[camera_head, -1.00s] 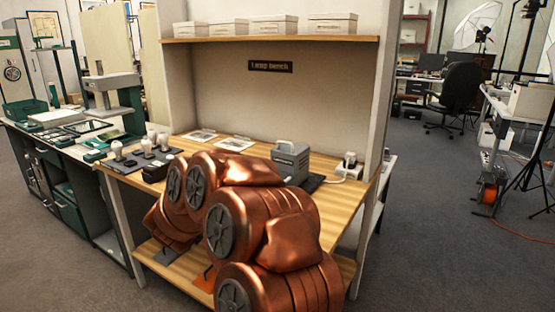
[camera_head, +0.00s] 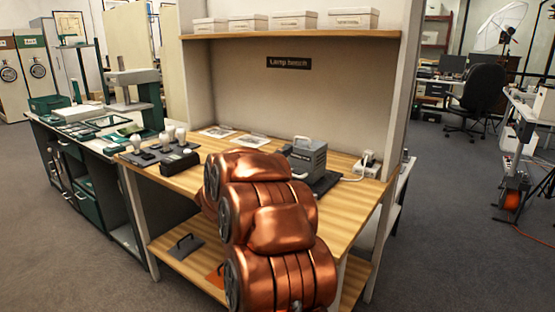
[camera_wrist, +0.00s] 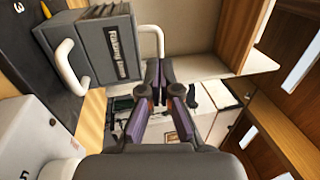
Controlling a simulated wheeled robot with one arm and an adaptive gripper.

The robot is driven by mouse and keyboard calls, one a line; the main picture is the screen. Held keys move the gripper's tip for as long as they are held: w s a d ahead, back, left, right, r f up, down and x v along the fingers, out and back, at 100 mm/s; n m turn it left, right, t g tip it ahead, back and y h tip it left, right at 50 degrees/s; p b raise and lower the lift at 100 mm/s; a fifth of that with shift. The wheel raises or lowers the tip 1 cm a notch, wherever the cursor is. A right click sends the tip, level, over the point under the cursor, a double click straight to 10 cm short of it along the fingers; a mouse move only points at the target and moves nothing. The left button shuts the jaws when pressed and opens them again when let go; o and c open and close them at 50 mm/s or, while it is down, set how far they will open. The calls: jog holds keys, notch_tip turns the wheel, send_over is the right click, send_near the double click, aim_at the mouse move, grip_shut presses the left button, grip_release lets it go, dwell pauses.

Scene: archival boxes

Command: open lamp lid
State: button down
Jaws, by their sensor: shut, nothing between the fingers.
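A grey box with a handle on top (camera_head: 303,156) stands on a dark mat on the lamp bench, right of the middle; it looks closed in the head view. A grey box with pale handles and a dark label (camera_wrist: 105,45) fills the upper left of the wrist view; it appears to be the same one. My gripper (camera_wrist: 160,75) is shut and empty in the wrist view, to the right of this box and apart from it. In the head view my copper arm hides the gripper.
Several bulbs on stands (camera_head: 171,136) and a dark device (camera_head: 179,161) are at the bench's left. A white socket block (camera_head: 369,165) is at the right. Shelf boxes (camera_head: 293,20) are above. A white casing marked 5 (camera_wrist: 35,140) is close in the wrist view.

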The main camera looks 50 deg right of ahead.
aim_at(300, 138)
jog(key=d, duration=0.3)
jog(key=d+r, duration=0.1)
jog(key=d, duration=0.1)
jog(key=shift+d, duration=0.35)
jog(key=shift+w+r, duration=0.1)
jog(key=shift+r, duration=0.1)
